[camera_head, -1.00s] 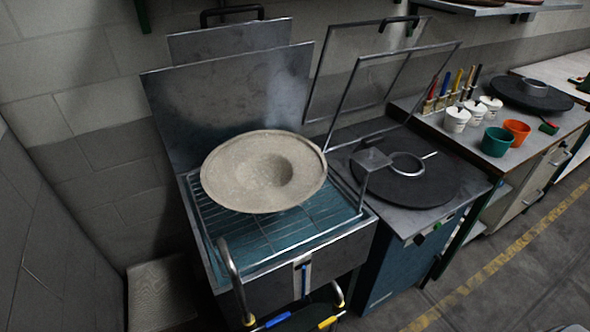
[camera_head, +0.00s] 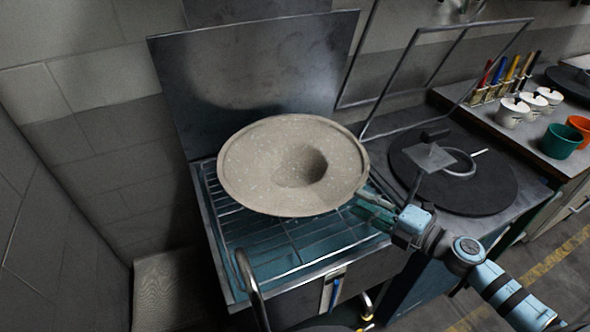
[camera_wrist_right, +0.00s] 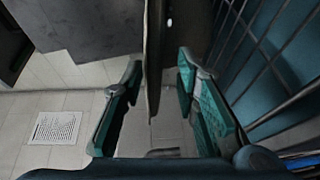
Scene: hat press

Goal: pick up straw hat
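The straw hat (camera_head: 255,160) is pale beige, with a wide round brim and a sunken crown facing up. It rests above the wire rack of the metal basin (camera_head: 212,232), tilted toward me. My right gripper (camera_head: 370,204) comes in from the right and is at the hat's right brim edge. In the right wrist view, my right gripper (camera_wrist_right: 158,75) has its two teal fingers apart. A thin dark edge, seemingly the hat brim (camera_wrist_right: 153,60), runs between them, with gaps visible beside it. My left gripper is not in view.
A metal backplate (camera_head: 255,70) stands behind the hat. To the right is a round dark plate (camera_head: 480,190) with a metal ring and an upright wire frame (camera_head: 425,70). A bench at far right holds white pots, a green cup (camera_head: 561,142) and brushes.

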